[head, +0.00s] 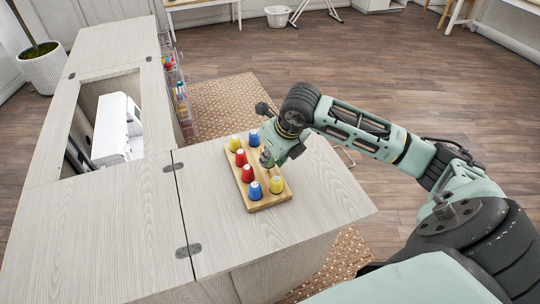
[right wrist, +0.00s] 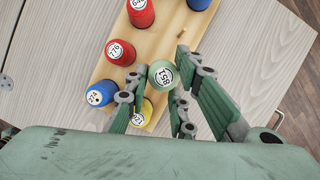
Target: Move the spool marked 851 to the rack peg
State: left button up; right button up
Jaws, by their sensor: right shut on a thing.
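The pale green spool marked 851 (right wrist: 163,75) sits between the fingers of my right gripper in the right wrist view, its label facing the camera. My right gripper (head: 267,160) is shut on it, over the right-hand row of the wooden rack (head: 254,206). In the head view the spool cannot be told apart from the gripper. A short bare peg (right wrist: 181,34) shows just beyond the spool in the right wrist view. I cannot tell whether the spool touches the rack. My left gripper is not in view.
A yellow spool (head: 277,184) and a blue spool (head: 254,138) stand either side of the gripper in its row. The other row holds a yellow (head: 235,142), two red (head: 247,173) and a blue spool (head: 255,190). The cabinet top (head: 110,230) is clear to the left.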

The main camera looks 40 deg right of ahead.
jog(key=shift+f+b, duration=0.75)
jog(key=shift+f, duration=0.15)
jog(key=o, duration=0.9)
jog(key=v, duration=1.2)
